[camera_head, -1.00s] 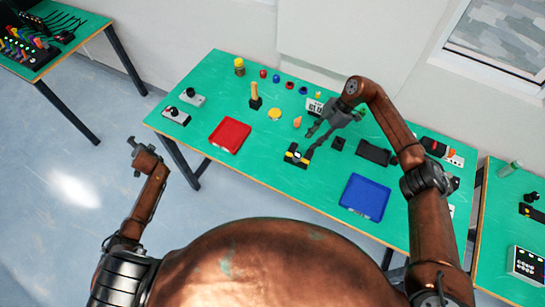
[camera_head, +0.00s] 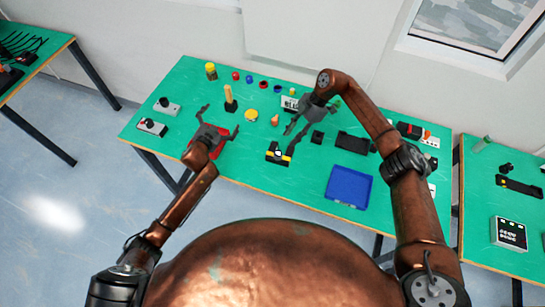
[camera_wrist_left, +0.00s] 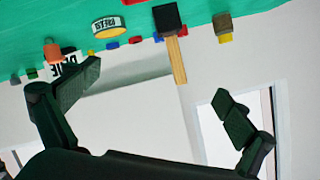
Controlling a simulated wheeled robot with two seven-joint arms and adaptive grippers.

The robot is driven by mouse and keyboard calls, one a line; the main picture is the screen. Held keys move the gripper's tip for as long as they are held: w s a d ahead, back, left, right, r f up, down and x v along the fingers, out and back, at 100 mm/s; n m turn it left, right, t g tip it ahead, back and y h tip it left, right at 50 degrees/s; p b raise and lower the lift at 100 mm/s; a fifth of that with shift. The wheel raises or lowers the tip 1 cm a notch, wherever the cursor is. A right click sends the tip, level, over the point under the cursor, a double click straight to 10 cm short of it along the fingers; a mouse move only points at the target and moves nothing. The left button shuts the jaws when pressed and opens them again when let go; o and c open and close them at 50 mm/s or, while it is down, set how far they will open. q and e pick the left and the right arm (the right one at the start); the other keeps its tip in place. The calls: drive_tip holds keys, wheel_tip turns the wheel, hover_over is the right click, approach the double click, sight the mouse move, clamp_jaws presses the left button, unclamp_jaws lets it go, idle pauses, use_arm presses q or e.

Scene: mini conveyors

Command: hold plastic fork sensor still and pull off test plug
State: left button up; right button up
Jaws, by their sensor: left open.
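A black-and-yellow piece (camera_head: 279,154), which looks like the fork sensor, sits on the green table near its front edge. I cannot make out the test plug as a separate part. My right gripper (camera_head: 287,142) reaches down from the right with its fingers spread, one tip close to the back right of this piece. I cannot tell if it touches. My left gripper (camera_head: 219,119) is open and empty above the red tray, left of the piece. In the left wrist view its open fingers (camera_wrist_left: 160,88) have nothing between them.
The red tray (camera_head: 190,156) is partly hidden under my left gripper. A black block with a wooden handle (camera_head: 230,105) stands just behind it. A blue tray (camera_head: 348,187) and a dark tray (camera_head: 352,143) lie to the right. Control boxes (camera_head: 152,127) are at the left end.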

sight(275, 156)
use_arm(q)
drive_tip(key=s+d+h, duration=0.4)
drive_tip(key=d, duration=1.1)
drive_tip(key=s+d+f, duration=0.2)
drive_tip(key=s, duration=0.1)
drive_tip(key=s+d+f+n+g, duration=0.1)
drive_tip(key=s+d+f, duration=0.1)
drive_tip(key=s, duration=0.1)
drive_tip(key=s+d+f+n+g, duration=0.1)
drive_tip(key=s+d+f, duration=0.1)
drive_tip(key=s+d, duration=0.1)
drive_tip(key=shift+s+f, duration=0.1)
drive_tip(key=shift+s, duration=0.25)
drive_tip(key=shift+d+f, duration=0.1)
drive_tip(key=shift+f, duration=0.15)
drive_tip(key=shift+w+d+f, duration=0.15)
drive_tip(key=shift+w+d, duration=0.05)
drive_tip(key=shift+g, duration=0.3)
drive_tip(key=x, duration=0.6)
drive_tip(key=shift+w+d+f, duration=0.15)
drive_tip(key=shift+w, duration=0.2)
drive_tip(key=shift+c, duration=0.5)
